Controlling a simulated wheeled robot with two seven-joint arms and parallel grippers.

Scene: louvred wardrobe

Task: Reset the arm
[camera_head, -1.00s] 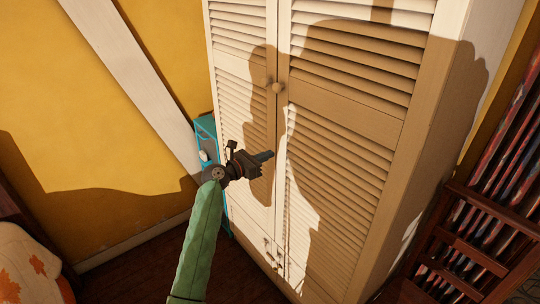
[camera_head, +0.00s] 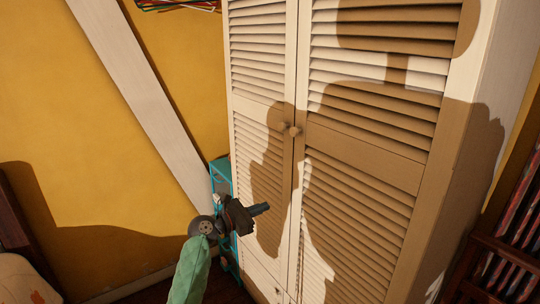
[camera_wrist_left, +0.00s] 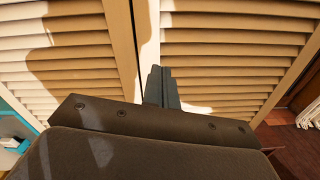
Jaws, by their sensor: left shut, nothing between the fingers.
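In the left wrist view the closed fingers (camera_wrist_left: 161,86) point at the seam between the two doors. Both doors look closed. I cannot tell how far the fingertips are from the doors. My right gripper is not in view.
A teal cabinet or box (camera_head: 222,180) stands left of the wardrobe, close behind my left gripper. A slanted white beam (camera_head: 140,90) crosses the yellow wall (camera_head: 75,120). A dark wooden rack (camera_head: 500,265) stands at the lower right.

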